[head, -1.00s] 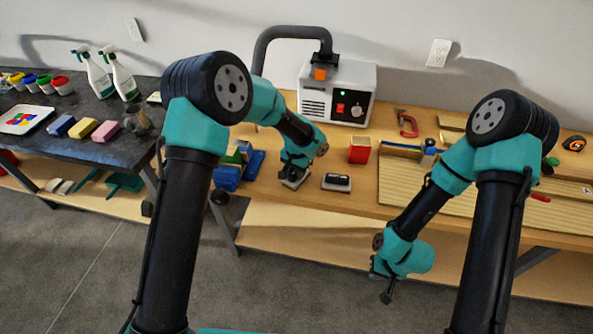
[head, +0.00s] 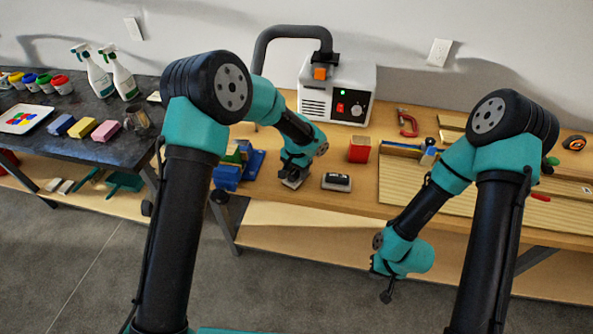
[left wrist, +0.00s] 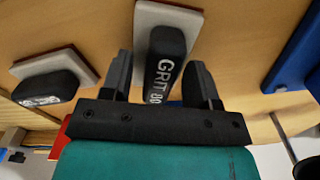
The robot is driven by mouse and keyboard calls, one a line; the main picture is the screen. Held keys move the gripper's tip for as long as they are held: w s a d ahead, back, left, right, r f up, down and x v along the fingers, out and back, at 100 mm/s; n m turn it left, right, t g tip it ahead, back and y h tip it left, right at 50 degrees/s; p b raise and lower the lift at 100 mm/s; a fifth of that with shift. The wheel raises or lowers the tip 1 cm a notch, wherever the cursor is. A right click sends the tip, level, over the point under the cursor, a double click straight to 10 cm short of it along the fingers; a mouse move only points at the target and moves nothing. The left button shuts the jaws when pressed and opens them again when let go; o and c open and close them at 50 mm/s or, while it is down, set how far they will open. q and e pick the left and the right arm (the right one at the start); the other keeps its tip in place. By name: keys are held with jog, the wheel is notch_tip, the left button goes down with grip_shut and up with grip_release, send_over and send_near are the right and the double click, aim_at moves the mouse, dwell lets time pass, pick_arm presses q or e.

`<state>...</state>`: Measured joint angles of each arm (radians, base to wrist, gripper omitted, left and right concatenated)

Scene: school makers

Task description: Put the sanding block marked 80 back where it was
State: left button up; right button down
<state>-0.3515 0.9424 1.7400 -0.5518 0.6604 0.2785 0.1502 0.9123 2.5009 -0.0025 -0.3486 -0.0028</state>
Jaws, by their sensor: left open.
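The sanding block marked 80 (left wrist: 166,62) has a dark handle with "GRIT 80" lettering and a pale base. In the left wrist view it lies between the two fingers of my left gripper (left wrist: 160,84). The fingers are open, one on each side of the handle. In the head view my left gripper (head: 294,178) is low at the bench top, mostly covering this block. A second sanding block (left wrist: 45,86) lies apart beside it, and it also shows in the head view (head: 337,182); its marking is unreadable. My right gripper (head: 386,287) hangs in front of the bench, its fingers unclear.
A red box (head: 359,149) stands behind the second block. Blue items (head: 228,177) sit left of my left gripper. A grey machine with a hose (head: 338,92) stands at the back. A ribbed board (head: 440,190) lies on the right.

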pick_arm(q)
notch_tip(320, 180, up, 12)
dwell(0.5)
dwell(2.4)
